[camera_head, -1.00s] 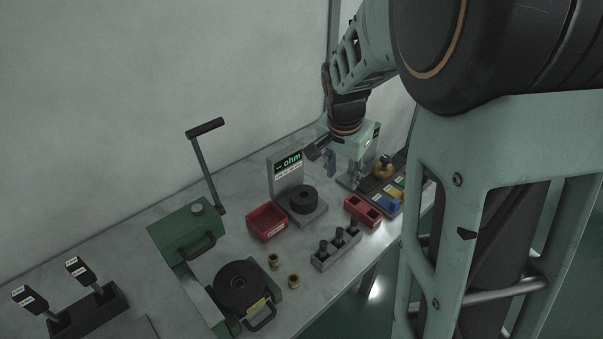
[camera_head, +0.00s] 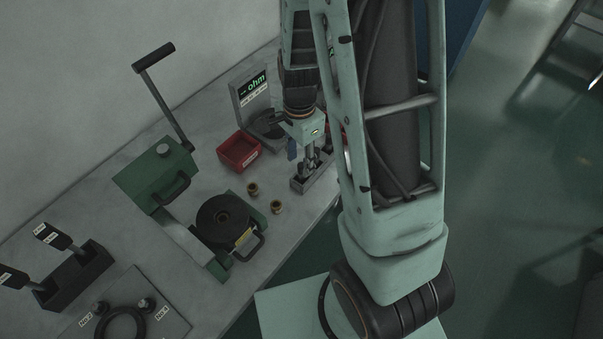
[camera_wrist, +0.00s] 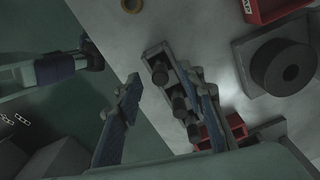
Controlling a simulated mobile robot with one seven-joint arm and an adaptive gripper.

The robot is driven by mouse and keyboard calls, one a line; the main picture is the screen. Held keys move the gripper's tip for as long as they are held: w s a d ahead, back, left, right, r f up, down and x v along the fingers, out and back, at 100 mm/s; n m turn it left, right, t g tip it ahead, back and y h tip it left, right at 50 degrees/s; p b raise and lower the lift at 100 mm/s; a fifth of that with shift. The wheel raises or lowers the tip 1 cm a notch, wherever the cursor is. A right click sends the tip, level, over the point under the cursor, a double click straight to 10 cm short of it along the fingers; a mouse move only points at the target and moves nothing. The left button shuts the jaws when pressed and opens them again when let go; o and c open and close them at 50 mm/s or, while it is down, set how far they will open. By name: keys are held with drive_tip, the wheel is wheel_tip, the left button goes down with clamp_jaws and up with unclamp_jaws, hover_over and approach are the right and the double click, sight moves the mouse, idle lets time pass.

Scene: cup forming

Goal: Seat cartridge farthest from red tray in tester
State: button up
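The grey rack (camera_head: 312,187) holds upright dark cartridges; the wrist view shows a row of them: one at the upper end (camera_wrist: 160,72), one in the middle (camera_wrist: 179,106), and one at the lower end (camera_wrist: 193,131) near the red block. My gripper (camera_wrist: 160,74) is open above the rack, with its blue-padded fingers apart and nothing seen held between them. In the head view my gripper (camera_head: 309,158) covers part of the rack. The tester (camera_head: 252,90) with its green "ohm" display stands behind; its round black fixture (camera_wrist: 283,66) looks empty.
A red block (camera_wrist: 233,125) with openings lies beside the rack. Two brass rings (camera_head: 253,189) (camera_head: 277,207) lie in front of the tray. A green lever press (camera_head: 155,174) and black round fixture (camera_head: 222,219) stand left. The bench edge runs close to the rack.

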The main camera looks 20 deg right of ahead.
sight(301, 165)
drive_tip(key=shift+d+f, duration=0.15)
drive_tip(key=shift+f, duration=1.95)
clamp_jaws()
